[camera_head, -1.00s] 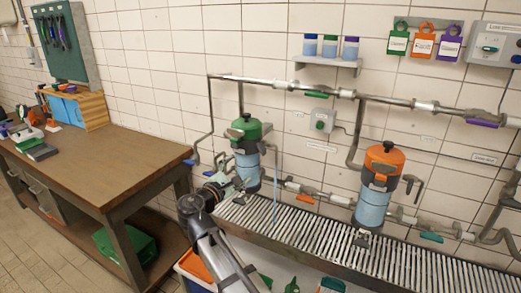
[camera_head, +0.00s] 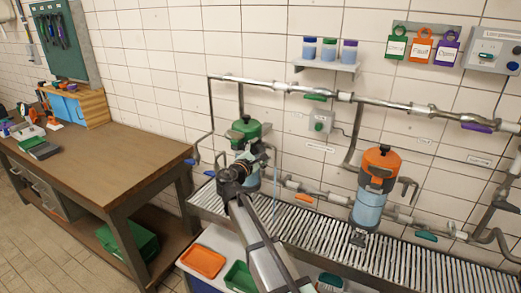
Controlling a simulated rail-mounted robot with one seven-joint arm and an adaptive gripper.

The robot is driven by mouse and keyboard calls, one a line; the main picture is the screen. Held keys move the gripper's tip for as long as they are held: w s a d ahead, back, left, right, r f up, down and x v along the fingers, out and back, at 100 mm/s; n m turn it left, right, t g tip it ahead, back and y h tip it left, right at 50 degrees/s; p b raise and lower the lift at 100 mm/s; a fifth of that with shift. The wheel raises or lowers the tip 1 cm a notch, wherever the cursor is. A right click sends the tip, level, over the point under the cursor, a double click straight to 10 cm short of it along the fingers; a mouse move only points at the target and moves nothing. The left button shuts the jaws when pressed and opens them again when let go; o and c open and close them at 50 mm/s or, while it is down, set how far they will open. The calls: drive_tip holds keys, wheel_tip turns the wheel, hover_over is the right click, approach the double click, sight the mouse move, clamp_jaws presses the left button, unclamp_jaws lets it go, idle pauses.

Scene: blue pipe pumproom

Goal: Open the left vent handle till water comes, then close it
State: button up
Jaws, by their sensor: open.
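The left filter housing has a green cap (camera_head: 250,131) and a pale blue body, and stands upright above the grated drain. My gripper (camera_head: 258,158) is open in front of this housing, just below its cap, and covers much of its body. The left vent handle cannot be made out behind my gripper; I cannot tell its position or whether my fingers touch it. A thin bluish vertical line (camera_head: 275,182) shows just right of the housing; I cannot tell whether it is water or a tube.
An orange-capped housing (camera_head: 382,160) stands to the right. Pipes with blue (camera_head: 190,161), orange (camera_head: 304,198) and green (camera_head: 426,236) handles run along the wall. The grated drain (camera_head: 320,222) lies below; a wooden workbench (camera_head: 100,155) stands left. Orange (camera_head: 203,262) and green bins sit below.

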drive_tip(key=shift+w+d, duration=0.1)
drive_tip(key=shift+c, duration=0.3)
drive_tip(key=c, duration=1.1)
drive_tip(key=shift+f+b, duration=0.15)
drive_tip(key=shift+b, duration=0.55)
drive_tip(key=shift+f+m+b, duration=0.15)
drive_tip(key=shift+m+b, duration=0.55)
drive_tip(key=shift+b, duration=0.5)
drive_tip(key=m+b, duration=0.2)
drive_tip(key=b, duration=0.2)
drive_tip(key=shift+f+b, duration=0.1)
drive_tip(key=shift+b, duration=0.2)
drive_tip(key=m+b, duration=0.2)
drive_tip(key=b, duration=0.1)
drive_tip(key=m+b, duration=0.1)
drive_tip(key=b, duration=0.1)
drive_tip(key=shift+r+m+b, duration=0.2)
drive_tip(key=shift+m+b, duration=0.2)
drive_tip(key=shift+r+m+b, duration=0.15)
drive_tip(key=shift+m+b, duration=0.35)
drive_tip(key=shift+b, duration=0.2)
drive_tip(key=shift+r, duration=0.1)
